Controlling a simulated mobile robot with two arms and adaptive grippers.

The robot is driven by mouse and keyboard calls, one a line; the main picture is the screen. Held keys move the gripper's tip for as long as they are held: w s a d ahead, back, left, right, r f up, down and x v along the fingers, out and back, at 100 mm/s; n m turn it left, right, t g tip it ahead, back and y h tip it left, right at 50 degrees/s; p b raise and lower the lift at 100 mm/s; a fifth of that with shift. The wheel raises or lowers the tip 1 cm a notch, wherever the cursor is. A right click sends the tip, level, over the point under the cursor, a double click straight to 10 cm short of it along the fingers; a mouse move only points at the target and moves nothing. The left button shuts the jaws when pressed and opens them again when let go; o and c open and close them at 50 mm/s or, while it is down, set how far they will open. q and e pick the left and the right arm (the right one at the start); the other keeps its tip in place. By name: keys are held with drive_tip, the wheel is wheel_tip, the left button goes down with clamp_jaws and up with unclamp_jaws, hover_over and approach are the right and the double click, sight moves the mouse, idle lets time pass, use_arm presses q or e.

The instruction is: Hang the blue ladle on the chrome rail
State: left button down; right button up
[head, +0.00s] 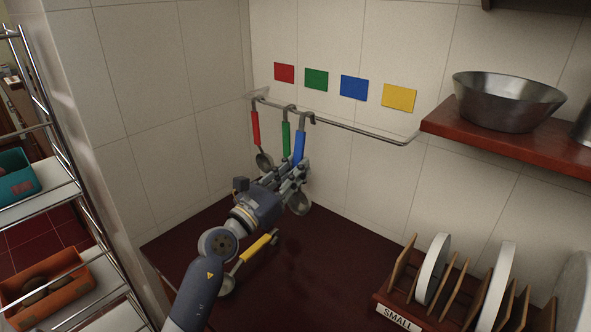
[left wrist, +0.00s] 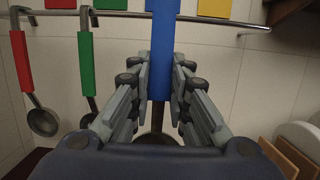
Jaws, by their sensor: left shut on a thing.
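The blue ladle (head: 299,147) is upright in my left gripper (head: 296,172), bowl down, just right of the green ladle. The gripper is shut on its blue handle, which also shows in the left wrist view (left wrist: 164,45). Its hooked top is at the chrome rail (head: 365,132) in the head view; I cannot tell whether the hook rests on the rail or is just in front of it. In the left wrist view the handle crosses in front of the rail (left wrist: 235,22) and its top is cut off. My right gripper is not in view.
Red (head: 255,128) and green (head: 286,138) ladles hang at the rail's left. A yellow ladle (head: 256,248) lies on the dark counter (head: 325,270). A wooden shelf (head: 490,138) with a metal bowl (head: 507,100) is at right, above a plate rack (head: 440,318). The rail's right part is free.

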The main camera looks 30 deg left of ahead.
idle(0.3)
use_arm(q)
drive_tip(key=shift+w+d, duration=0.1)
drive_tip(key=shift+w, duration=0.45)
drive_tip(key=shift+w+d, duration=0.2)
drive_tip(key=shift+w, duration=1.15)
drive_tip(key=shift+w+d+f+b, duration=0.15)
drive_tip(key=shift+w+f+b, duration=0.45)
drive_tip(key=shift+w+f, duration=0.3)
drive_tip(key=shift+w+d+f+b, duration=0.15)
drive_tip(key=shift+w+f+b, duration=0.5)
drive_tip(key=shift+w, duration=0.45)
